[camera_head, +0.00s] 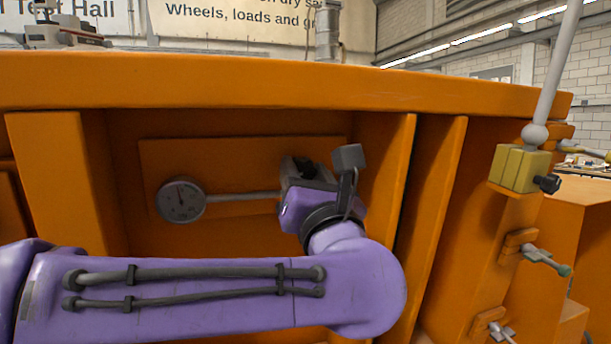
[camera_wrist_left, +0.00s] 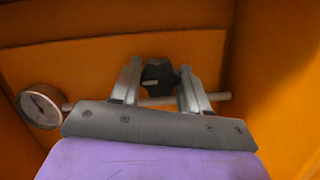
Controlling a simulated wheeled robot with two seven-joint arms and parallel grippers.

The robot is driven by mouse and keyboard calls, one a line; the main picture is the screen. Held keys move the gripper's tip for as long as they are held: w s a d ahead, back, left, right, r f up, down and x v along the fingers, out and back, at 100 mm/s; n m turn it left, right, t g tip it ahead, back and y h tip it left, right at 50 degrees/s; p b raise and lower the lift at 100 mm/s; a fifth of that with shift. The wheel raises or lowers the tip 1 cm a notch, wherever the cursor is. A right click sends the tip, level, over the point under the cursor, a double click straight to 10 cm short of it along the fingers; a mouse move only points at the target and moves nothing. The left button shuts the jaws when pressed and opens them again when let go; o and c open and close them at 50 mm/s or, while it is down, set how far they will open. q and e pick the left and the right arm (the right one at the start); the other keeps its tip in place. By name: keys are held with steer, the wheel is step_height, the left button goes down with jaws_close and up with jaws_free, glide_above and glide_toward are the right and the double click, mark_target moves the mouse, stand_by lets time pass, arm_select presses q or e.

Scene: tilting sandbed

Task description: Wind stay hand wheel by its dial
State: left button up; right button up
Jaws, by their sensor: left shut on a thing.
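A round dial gauge (camera_head: 181,200) with a pale face and dark needle sits at the left end of a pale rod (camera_head: 240,196) on the orange panel. It also shows in the left wrist view (camera_wrist_left: 40,107). The stay hand wheel, a black lobed knob (camera_wrist_left: 160,76), lies between the two metal fingers of my left gripper (camera_wrist_left: 159,88), which is shut on it. My right gripper is not in view.
Orange ribs (camera_head: 390,185) stand close to the right of my left wrist, under the bed's thick top rim (camera_head: 280,88). At the right are a yellow block (camera_head: 517,168) with a grey post (camera_head: 558,65) and small clamps (camera_head: 541,256).

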arm_select(q)
steer(key=m+h, duration=0.1)
steer(key=m, duration=0.2)
steer(key=m+h, duration=0.1)
steer(key=m, duration=0.2)
steer(key=shift+r+m, duration=0.1)
steer(key=shift+m, duration=0.2)
steer(key=m+p, duration=0.1)
steer(key=m, duration=0.1)
steer(key=m+h+p, duration=0.1)
steer(key=m, duration=0.2)
steer(key=shift+r+g+h+p, duration=0.1)
steer(key=shift+g+h+p, duration=0.2)
steer(key=shift+p, duration=0.05)
steer(key=m+p, duration=0.2)
steer(key=m, duration=0.1)
steer(key=m+g+p, duration=0.1)
steer(key=m+p, duration=0.2)
steer(key=shift+p, duration=0.4)
steer(key=m+p, duration=0.2)
steer(key=shift+m+g, duration=0.3)
steer(key=shift+g, duration=0.1)
steer(key=shift+f+m+p, duration=0.25)
steer(key=shift+m+p, duration=0.15)
steer(key=shift+p, duration=0.15)
steer(key=shift+f, duration=0.1)
